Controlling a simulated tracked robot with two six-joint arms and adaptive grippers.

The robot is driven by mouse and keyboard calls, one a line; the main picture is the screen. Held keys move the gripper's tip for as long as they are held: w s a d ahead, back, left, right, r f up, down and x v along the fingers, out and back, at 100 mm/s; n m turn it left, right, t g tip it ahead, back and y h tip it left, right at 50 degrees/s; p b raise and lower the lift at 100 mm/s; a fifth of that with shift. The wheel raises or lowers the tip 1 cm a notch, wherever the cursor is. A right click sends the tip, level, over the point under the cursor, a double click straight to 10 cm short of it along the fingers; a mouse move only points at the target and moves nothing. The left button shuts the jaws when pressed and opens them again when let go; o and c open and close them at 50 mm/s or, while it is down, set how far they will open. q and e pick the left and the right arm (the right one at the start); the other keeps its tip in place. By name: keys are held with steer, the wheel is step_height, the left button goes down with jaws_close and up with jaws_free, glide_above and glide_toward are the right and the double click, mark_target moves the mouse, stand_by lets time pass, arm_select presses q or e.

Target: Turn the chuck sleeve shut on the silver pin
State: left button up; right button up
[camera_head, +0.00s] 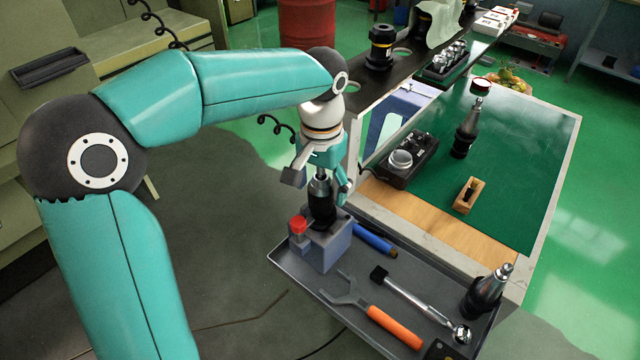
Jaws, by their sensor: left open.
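A black chuck (322,210) stands upright in a grey block (327,247) on the tray, with its narrower metallic upper part rising between my fingers. I cannot tell its sleeve apart from its body. My left gripper (320,183) comes down from above, its teal fingers spread on both sides of the chuck's upper part. It is open, and a gap shows at the left finger; whether the right finger touches is unclear. The silver pin cannot be made out; the gripper covers the chuck's top. My right gripper is not in view.
A red-capped piece (298,228) sits beside the block. The green bench top (520,160) is mostly clear.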

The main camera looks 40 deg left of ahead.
arm_select(q)
step_height(320, 180, up, 12)
steer(key=shift+f, duration=0.1)
stand_by(0.5)
stand_by(0.5)
